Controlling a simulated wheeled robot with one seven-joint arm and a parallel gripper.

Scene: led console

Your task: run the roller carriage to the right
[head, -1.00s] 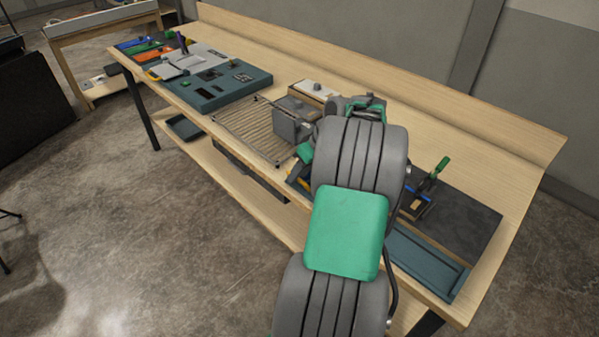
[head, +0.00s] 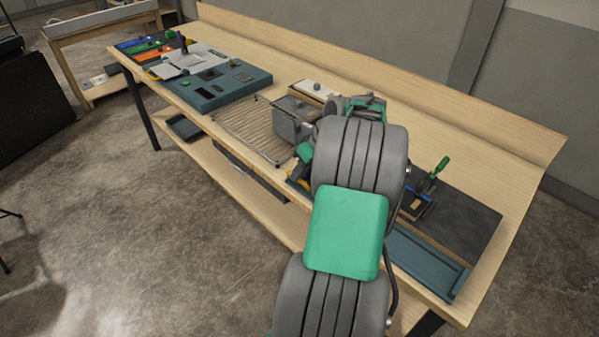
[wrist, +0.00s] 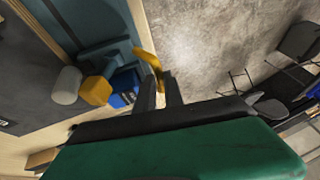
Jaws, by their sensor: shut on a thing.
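In the wrist view, my gripper (wrist: 160,78) has its two dark fingers shut on a curved yellow piece (wrist: 148,60) at their tips. To the left are a grey roller (wrist: 67,86), a yellow block (wrist: 96,91) and a blue block (wrist: 125,88) in a row, beside a dark mat (wrist: 25,75). These look like the roller carriage, but I cannot tell whether the yellow piece joins them. In the head view my arm covers the gripper and most of this area.
The head view shows a long wooden bench with a grey box (head: 292,118) by a slatted rack (head: 245,125), left of my arm. To the right are a dark mat (head: 465,215), a green-handled tool (head: 438,168) and a teal tray (head: 425,262). The bench's back strip looks clear.

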